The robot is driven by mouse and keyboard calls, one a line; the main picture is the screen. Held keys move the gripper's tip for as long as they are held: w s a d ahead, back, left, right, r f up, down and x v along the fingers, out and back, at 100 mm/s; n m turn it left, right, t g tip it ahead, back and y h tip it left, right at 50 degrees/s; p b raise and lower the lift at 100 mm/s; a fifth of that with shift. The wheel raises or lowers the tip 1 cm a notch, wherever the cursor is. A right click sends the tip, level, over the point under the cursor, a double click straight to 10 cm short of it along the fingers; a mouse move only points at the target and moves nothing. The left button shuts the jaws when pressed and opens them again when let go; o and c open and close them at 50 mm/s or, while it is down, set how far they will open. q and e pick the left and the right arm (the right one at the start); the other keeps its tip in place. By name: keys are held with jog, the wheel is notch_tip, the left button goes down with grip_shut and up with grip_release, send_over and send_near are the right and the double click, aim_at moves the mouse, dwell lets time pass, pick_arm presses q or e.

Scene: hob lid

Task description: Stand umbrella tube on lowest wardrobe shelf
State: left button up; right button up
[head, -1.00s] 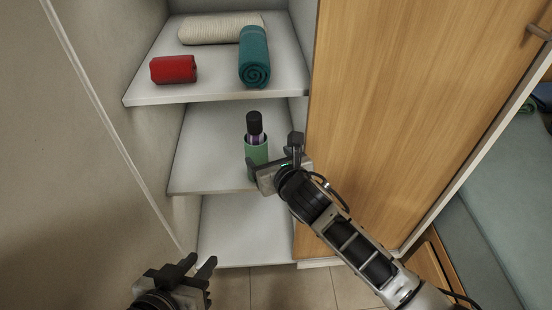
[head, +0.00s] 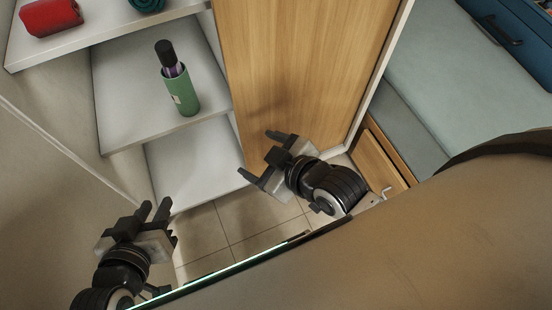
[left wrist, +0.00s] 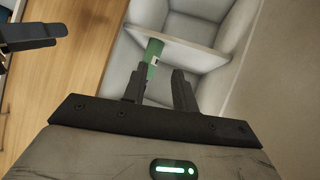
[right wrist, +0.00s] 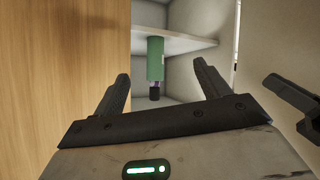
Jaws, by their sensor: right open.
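The umbrella tube (head: 181,94) is a green cylinder with a pale label and a dark-topped umbrella (head: 168,58) in it. It stands upright on the middle wardrobe shelf (head: 125,100). It also shows in the left wrist view (left wrist: 152,60) and the right wrist view (right wrist: 155,60). The lowest shelf (head: 195,165) below is bare where visible. My right gripper (head: 260,155) is open and empty, apart from the tube, in front of the wooden door. My left gripper (head: 152,207) has its fingers apart with nothing between them, low in front of the wardrobe.
The wooden wardrobe door (head: 290,70) bounds the shelves on the right. A red roll (head: 50,17) and a teal roll (head: 146,4) lie on the upper shelf. Tiled floor (head: 235,220) lies below. A bed-like pale blue surface (head: 455,60) is at the right.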

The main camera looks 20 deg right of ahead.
jog(key=s+m, duration=0.1)
jog(key=s+d+m, duration=0.1)
jog(key=m, duration=0.1)
jog(key=s+m, duration=0.1)
jog(key=m, duration=0.1)
jog(key=shift+d+r, duration=0.3)
jog(key=shift+d, duration=0.05)
